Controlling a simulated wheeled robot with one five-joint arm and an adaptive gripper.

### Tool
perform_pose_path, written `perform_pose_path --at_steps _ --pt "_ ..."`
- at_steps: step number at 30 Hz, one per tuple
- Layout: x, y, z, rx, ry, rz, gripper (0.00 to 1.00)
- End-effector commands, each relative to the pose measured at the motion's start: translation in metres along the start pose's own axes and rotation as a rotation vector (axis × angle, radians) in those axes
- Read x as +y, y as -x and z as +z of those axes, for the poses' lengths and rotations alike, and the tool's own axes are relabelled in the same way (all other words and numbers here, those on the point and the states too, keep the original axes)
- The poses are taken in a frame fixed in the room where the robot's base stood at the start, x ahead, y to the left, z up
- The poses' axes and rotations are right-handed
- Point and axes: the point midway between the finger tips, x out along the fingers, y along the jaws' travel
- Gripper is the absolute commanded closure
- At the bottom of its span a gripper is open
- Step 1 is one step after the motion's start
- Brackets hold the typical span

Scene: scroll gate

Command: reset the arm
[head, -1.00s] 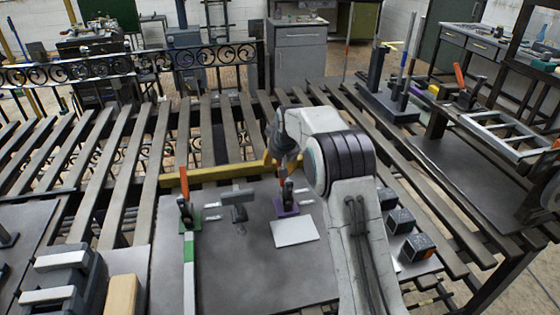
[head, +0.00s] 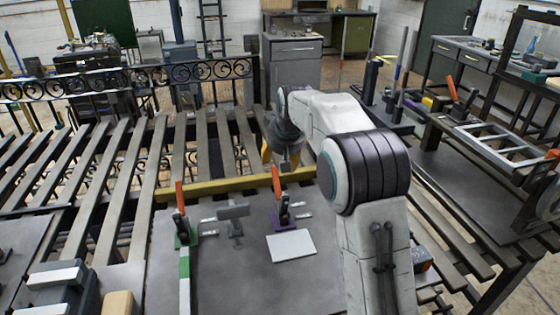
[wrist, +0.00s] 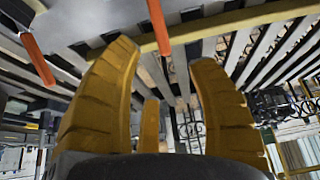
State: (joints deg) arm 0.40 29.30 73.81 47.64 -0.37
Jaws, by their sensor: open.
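My gripper (head: 272,155) hangs above the slatted bench, near the yellow bar, with its yellow fingers pointing down and partly hidden behind my own wrist in the head view. In the wrist view my gripper (wrist: 165,95) shows its yellow fingers spread apart with nothing between them. My arm reaches up from the lower right of the head view, bends at a dark banded joint and runs back to the left.
A yellow bar (head: 230,187) lies across the bench behind a grey plate (head: 240,275). Two orange-handled clamps, one on a green base (head: 186,238) and one on a purple base (head: 284,218), stand there. A white card (head: 291,246) lies nearby. A scroll fence (head: 130,80) stands behind.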

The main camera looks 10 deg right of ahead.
Motion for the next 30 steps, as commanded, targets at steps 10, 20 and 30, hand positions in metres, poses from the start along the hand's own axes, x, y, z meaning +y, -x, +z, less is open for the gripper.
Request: perform_pose_path --at_steps 10,20,30 --pt "0.0 0.001 0.0 0.0 0.0 0.0 0.47" --pt "-0.001 0.045 0.035 -0.024 0.0 0.0 0.47" --pt "-0.002 0.131 0.162 -0.099 0.002 -0.002 0.47"
